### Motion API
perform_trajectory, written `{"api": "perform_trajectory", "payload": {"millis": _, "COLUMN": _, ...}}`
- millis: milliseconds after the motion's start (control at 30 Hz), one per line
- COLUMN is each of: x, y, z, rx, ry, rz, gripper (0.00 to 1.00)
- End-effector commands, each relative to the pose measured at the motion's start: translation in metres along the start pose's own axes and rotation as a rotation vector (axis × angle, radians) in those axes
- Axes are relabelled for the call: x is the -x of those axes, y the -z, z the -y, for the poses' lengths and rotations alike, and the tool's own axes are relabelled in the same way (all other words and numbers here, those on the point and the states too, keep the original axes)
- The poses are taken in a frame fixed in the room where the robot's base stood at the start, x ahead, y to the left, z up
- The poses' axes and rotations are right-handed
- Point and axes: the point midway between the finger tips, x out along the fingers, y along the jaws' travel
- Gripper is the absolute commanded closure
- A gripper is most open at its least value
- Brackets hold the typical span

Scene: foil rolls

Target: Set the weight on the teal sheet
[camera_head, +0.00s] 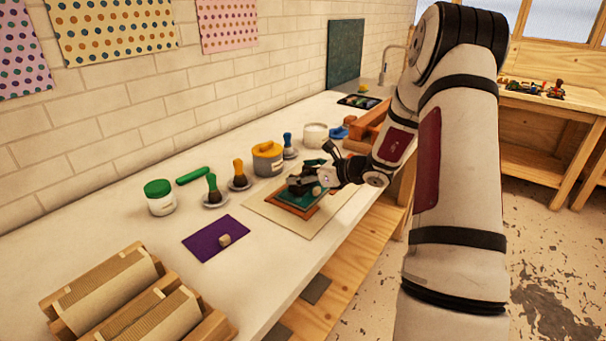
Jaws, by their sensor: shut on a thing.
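The teal sheet (300,199) lies on a brown-orange board (290,208), which rests on a large cream sheet (262,204) on the bench. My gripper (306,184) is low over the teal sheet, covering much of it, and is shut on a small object. A small beige block (317,190), which looks like the weight, shows at the fingers. I cannot tell whether it touches the sheet.
Behind stand a green-lidded jar (160,197), a green roller (193,175), brushes in small dishes, a yellow-topped can (267,160) and a white tub (315,136). Wooden racks with foil rolls (120,290) fill the front left. The front bench strip is clear.

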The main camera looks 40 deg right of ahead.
Motion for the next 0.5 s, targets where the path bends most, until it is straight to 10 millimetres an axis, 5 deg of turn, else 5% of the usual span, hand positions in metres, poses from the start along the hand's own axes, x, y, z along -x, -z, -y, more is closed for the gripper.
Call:
{"api": "perform_trajectory", "payload": {"millis": 233, "x": -0.0014, "y": 0.0007, "z": 0.0005, "rx": 0.002, "ry": 0.000, "rz": 0.004, "gripper": 0.92}}
{"api": "perform_trajectory", "payload": {"millis": 267, "x": -0.0009, "y": 0.0024, "z": 0.0000, "rx": 0.000, "ry": 0.000, "rz": 0.000, "gripper": 0.24}}
{"api": "perform_trajectory", "payload": {"millis": 333, "x": -0.0006, "y": 0.0021, "z": 0.0000, "rx": 0.000, "ry": 0.000, "rz": 0.000, "gripper": 0.11}}
{"api": "perform_trajectory", "payload": {"millis": 500, "x": -0.0006, "y": 0.0020, "z": 0.0001, "rx": 0.000, "ry": 0.000, "rz": 0.000, "gripper": 0.11}}
